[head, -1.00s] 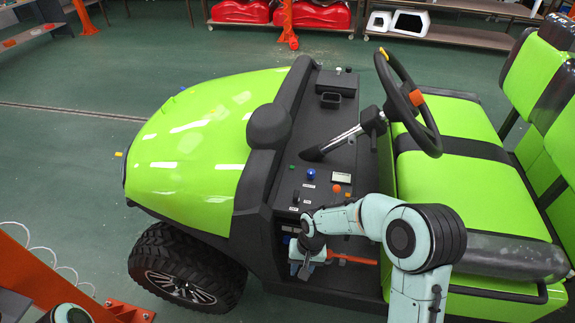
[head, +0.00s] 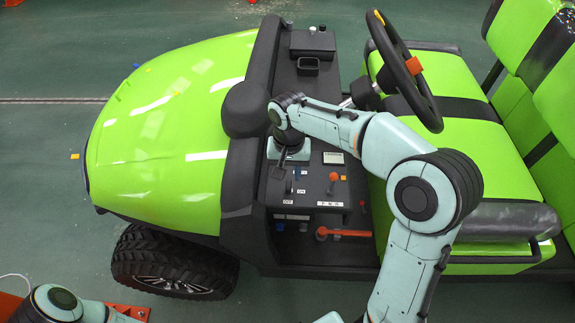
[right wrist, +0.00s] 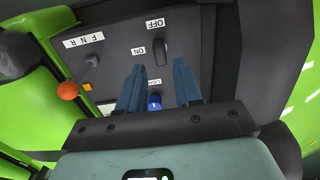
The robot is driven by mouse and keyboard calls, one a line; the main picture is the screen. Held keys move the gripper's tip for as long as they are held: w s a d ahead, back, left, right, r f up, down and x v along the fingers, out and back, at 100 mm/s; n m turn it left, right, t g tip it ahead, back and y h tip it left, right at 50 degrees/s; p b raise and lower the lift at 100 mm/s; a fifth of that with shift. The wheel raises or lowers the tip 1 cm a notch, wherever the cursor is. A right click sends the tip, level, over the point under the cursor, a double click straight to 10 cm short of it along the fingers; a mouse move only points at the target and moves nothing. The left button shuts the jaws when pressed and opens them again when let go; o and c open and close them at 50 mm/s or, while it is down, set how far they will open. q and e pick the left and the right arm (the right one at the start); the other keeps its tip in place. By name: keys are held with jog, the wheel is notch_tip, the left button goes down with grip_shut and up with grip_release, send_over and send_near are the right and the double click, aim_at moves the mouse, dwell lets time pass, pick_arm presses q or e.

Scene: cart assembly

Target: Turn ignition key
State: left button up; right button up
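The ignition key (right wrist: 161,50) is a black switch handle beside the OFF and ON labels in the right wrist view. Its narrow part points toward OFF. In the head view the dark key (head: 288,184) shows just below my right gripper (head: 284,164). In the right wrist view my right gripper (right wrist: 159,78) is open, with two blue fingers apart. The key is beyond the fingertips, and a blue knob (right wrist: 154,102) shows between the fingers. Nothing is held, and I cannot tell whether a fingertip touches the panel. My left gripper is not visible; only part of that arm shows.
An orange-knobbed lever (head: 333,177) and a small display (head: 333,158) are right of the gripper on the dashboard. The steering wheel (head: 402,70) stands behind my right forearm. A red-orange handle (head: 345,233) is below the panel. The green hood (head: 165,130) is at left.

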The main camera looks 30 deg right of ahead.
aim_at(289, 184)
notch_tip(289, 184, down, 5)
jog(key=shift+s+b, duration=0.15)
jog(key=shift+b, duration=0.95)
jog(key=shift+f, duration=0.35)
jog(key=shift+w+r, duration=0.15)
jog(key=shift+w, duration=0.05)
grip_shut()
jog(key=m, duration=0.4)
jog(key=shift+m, duration=0.3)
jog(key=m, duration=0.8)
jog(key=shift+r+m, duration=0.1)
jog(key=shift+m, duration=0.2)
jog(key=m, duration=0.4)
jog(key=shift+m, duration=0.3)
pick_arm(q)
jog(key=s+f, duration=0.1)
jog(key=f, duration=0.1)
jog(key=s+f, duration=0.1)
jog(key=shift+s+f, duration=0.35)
pick_arm(e)
jog(key=shift+o, duration=1.2)
grip_release()
